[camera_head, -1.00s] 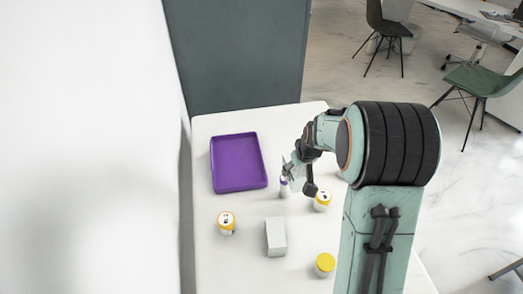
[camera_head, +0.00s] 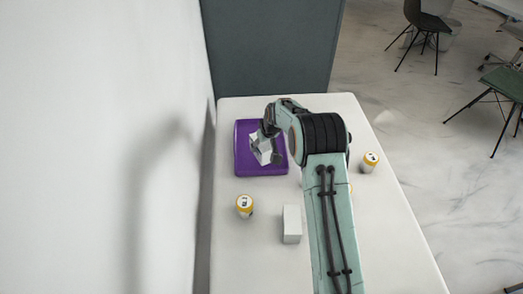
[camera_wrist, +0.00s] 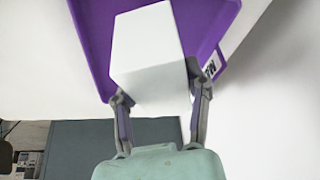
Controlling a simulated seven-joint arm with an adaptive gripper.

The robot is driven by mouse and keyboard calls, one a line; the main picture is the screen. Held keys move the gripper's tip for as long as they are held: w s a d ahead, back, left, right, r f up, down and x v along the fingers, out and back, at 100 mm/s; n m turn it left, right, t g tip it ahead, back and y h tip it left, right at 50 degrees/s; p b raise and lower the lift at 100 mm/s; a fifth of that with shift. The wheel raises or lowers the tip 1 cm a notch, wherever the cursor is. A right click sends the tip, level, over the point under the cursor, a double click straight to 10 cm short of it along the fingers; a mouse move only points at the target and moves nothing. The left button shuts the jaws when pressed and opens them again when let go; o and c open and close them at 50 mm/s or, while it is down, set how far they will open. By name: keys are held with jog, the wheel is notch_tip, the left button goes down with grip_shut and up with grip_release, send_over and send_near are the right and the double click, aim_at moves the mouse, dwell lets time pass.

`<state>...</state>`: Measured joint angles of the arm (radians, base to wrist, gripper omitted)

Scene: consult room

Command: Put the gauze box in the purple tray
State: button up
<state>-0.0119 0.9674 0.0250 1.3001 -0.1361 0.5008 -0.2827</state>
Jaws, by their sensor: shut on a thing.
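My gripper (camera_head: 266,148) is shut on a plain white box, which I take as the gauze box (camera_head: 261,151), and holds it tilted over the purple tray (camera_head: 243,168). In the wrist view the gauze box (camera_wrist: 148,50) sits between the two fingers of my gripper (camera_wrist: 160,105), with the purple tray (camera_wrist: 93,45) behind it. I cannot tell how high the box is above the tray floor. My gripper and the box hide part of the tray.
A second white box (camera_head: 291,224) stands on the white table (camera_head: 245,265). A yellow-rimmed can (camera_head: 244,206) stands left of it, and another (camera_head: 369,162) is right of my arm. A wall runs along the left.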

jog(key=shift+w+f, duration=0.7)
jog(key=shift+f, duration=1.55)
jog(key=shift+f, duration=0.1)
jog(key=o, duration=1.1)
jog(key=shift+o, duration=0.2)
